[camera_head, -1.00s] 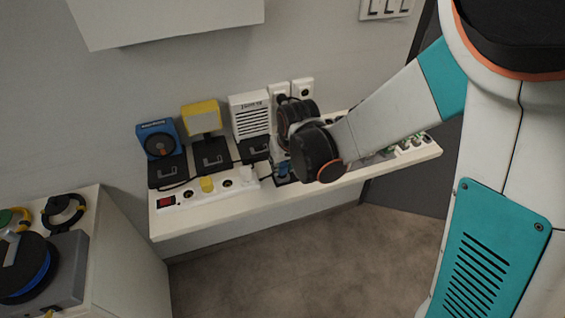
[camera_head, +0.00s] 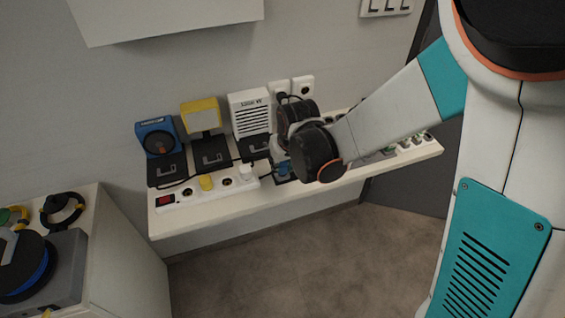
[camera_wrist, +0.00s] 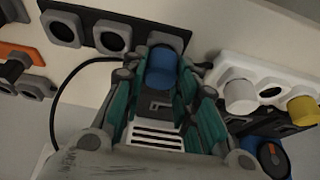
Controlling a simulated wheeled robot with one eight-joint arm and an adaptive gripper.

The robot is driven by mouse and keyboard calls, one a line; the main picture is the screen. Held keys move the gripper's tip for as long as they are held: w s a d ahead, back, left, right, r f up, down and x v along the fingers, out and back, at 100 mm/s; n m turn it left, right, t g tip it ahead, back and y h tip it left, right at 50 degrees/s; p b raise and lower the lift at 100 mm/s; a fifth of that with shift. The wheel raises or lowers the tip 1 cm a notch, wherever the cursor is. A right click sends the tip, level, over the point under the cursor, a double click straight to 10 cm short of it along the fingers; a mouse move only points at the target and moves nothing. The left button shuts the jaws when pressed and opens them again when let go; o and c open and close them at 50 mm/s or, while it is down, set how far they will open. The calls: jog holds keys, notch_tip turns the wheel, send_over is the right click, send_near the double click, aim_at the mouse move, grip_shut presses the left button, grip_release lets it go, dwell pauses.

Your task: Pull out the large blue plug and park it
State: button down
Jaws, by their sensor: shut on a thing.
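The large blue plug (camera_wrist: 162,64) is between the fingers of my gripper (camera_wrist: 161,80) in the wrist view, in front of a black socket strip (camera_wrist: 85,33). Two empty round sockets show to its left on that strip. I cannot tell whether the plug is seated or slightly out. A black cable curves away to its left. In the head view a bit of the blue plug (camera_head: 283,169) shows at the shelf, below and left of my wrist. My gripper is shut on the plug; its fingertips are mostly hidden in the head view.
A white power strip (camera_head: 215,191) beside it holds a yellow plug (camera_head: 206,183) and a white plug (camera_head: 246,171). Blue (camera_head: 157,137), yellow (camera_head: 202,117) and white slotted (camera_head: 250,113) devices stand behind along the wall. A side cabinet (camera_head: 125,245) stands at left. Space before the shelf is clear.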

jog(key=shift+f, duration=0.3)
dwell(0.5)
jog(key=c, duration=1.2)
grip_release()
jog(key=shift+r, duration=0.15)
